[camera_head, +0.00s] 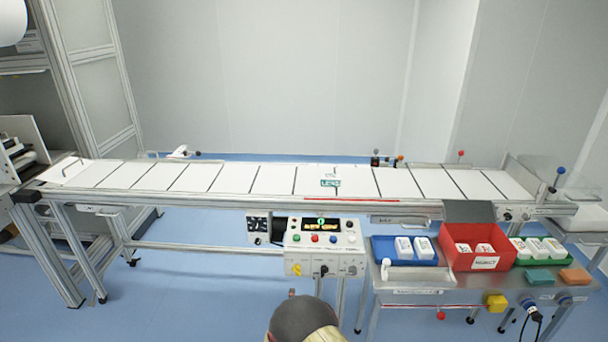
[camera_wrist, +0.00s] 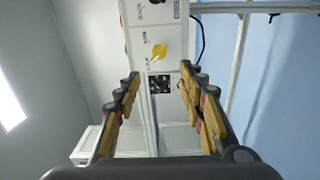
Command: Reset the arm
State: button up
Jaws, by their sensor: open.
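My gripper (camera_wrist: 160,108) shows in the wrist view with its two yellow-padded fingers spread apart and nothing between them. Past the fingers, the control box with a yellow rotary knob (camera_wrist: 159,51) shows in the wrist view. In the head view, a dark rounded part of my arm (camera_head: 305,318) shows at the bottom middle, in front of the control panel (camera_head: 324,237). My fingertips are hidden in the head view.
A long conveyor (camera_head: 273,180) with white panels runs across the room. On the side table at the right are a blue tray (camera_head: 386,262), a red reject bin (camera_head: 459,261) and a green tray (camera_head: 552,261), each holding white items. Blue floor (camera_head: 200,290) is clear at the left.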

jog(key=s+a+f+m+g+y, duration=0.1)
jog(key=s+f+m+g, duration=0.15)
jog(key=f, duration=0.45)
jog(key=s+a+f+m+g+y, duration=0.1)
jog(key=s+f+g, duration=0.25)
jog(key=f, duration=0.25)
jog(key=s+r+m+g, duration=0.2)
jog(key=s+m+g, duration=0.3)
jog(key=s+g, duration=0.3)
jog(key=s+d+r+m, duration=0.3)
jog(key=s+d+r, duration=0.5)
jog(key=r, duration=0.7)
jog(key=s+d+r+m+t+h+p, duration=0.1)
jog(key=s+d+r+m, duration=0.2)
jog(key=s+d+r, duration=0.5)
jog(key=s+d+r+m, duration=0.3)
jog(key=s+d+r, duration=0.5)
jog(key=r, duration=1.5)
jog(key=shift+s+d+t, duration=0.15)
jog(key=shift+d+t, duration=0.15)
jog(key=shift+d, duration=0.9)
